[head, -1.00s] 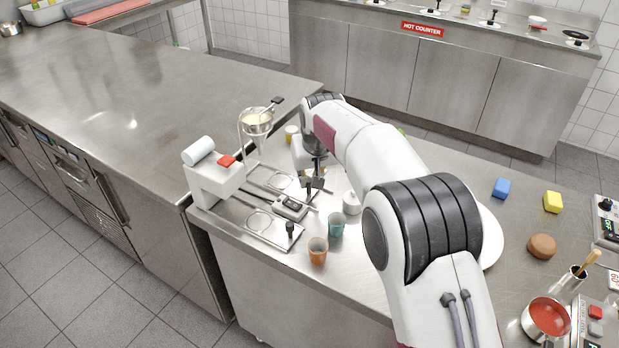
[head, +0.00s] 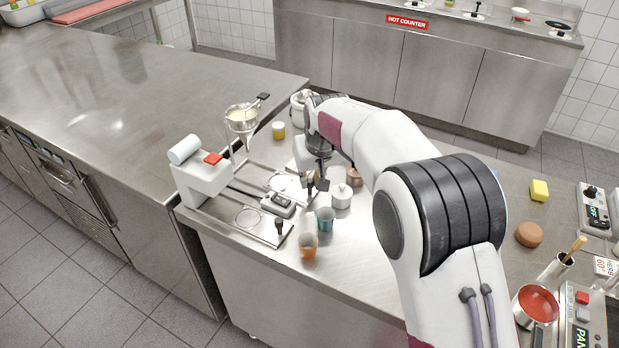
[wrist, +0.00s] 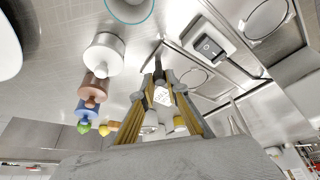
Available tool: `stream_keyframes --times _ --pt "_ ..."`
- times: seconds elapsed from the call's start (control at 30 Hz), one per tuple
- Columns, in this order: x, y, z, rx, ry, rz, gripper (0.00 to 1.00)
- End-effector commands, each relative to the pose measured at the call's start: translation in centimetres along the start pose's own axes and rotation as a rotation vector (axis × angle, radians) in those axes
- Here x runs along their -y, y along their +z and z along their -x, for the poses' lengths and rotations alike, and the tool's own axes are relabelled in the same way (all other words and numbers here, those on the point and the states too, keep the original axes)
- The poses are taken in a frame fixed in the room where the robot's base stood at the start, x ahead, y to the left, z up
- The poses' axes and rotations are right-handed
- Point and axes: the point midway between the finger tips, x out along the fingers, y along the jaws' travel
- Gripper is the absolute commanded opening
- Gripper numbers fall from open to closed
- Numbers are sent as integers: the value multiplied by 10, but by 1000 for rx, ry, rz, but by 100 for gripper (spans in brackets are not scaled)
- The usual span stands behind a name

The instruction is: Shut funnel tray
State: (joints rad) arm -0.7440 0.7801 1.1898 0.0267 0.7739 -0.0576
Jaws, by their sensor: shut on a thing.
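The funnel (head: 243,122) hangs in a stand behind the white machine (head: 203,186) on the near counter. Below it is the back metal tray (head: 262,170), a flat plate with a round ring and a dark upright handle at its right end. My gripper (head: 318,185) points down at this handle. In the wrist view its fingers (wrist: 158,76) are closed around the dark handle (wrist: 160,56). The tray (wrist: 185,62) lies beyond the fingertips; my gripper hides part of its right end in the head view. A similar front tray (head: 241,229) has its own handle.
A teal cup (head: 325,219), an orange cup (head: 308,246) and a white lidded jar (head: 342,196) stand close to my gripper. A yellow jar (head: 279,130) is behind.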

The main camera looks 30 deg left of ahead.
Motion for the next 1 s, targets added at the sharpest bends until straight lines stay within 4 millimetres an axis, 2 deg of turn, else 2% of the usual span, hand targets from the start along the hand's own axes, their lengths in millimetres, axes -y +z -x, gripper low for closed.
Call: stream_keyframes --times 0.03,0.07,0.1,0.57,0.77,1.0 --pt "-5 3 1 10 6 -1 22" --pt "-5 3 1 10 6 -1 29" --pt "-5 3 1 9 5 -1 30" --pt "-3 2 4 5 3 0 30" --pt "-3 1 18 5 3 0 30" --pt "-3 1 49 4 3 -1 30"
